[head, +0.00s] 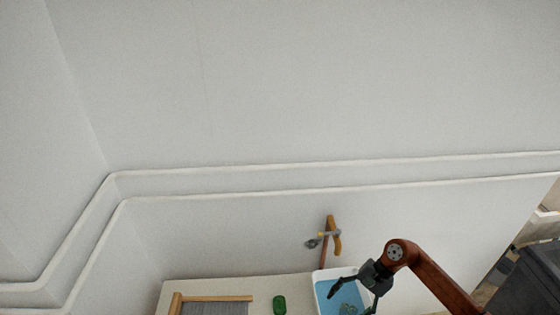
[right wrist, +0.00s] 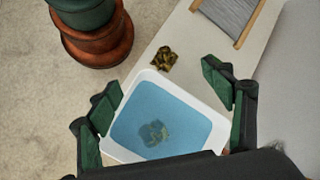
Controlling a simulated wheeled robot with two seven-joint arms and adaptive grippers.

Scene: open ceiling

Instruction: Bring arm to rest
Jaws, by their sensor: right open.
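My right arm (head: 435,275) comes in from the right in the head view, bent at a joint, with its gripper (head: 350,297) low over a white basin with blue inside (head: 326,302). In the right wrist view the gripper (right wrist: 163,92) is open, its green-padded fingers wide apart on either side of the basin (right wrist: 200,125). Nothing is between the fingers. A greenish lump (right wrist: 153,132) lies inside the basin, apart from the gripper as far as I can tell. My left gripper is not in view.
A green object (head: 279,304) lies on the pale counter (head: 262,285) left of the basin. A wood-framed grey rack (head: 213,309) stands further left. A wooden tap (head: 331,237) rises behind the basin by the wall. A dark grey block (head: 530,285) is at far right.

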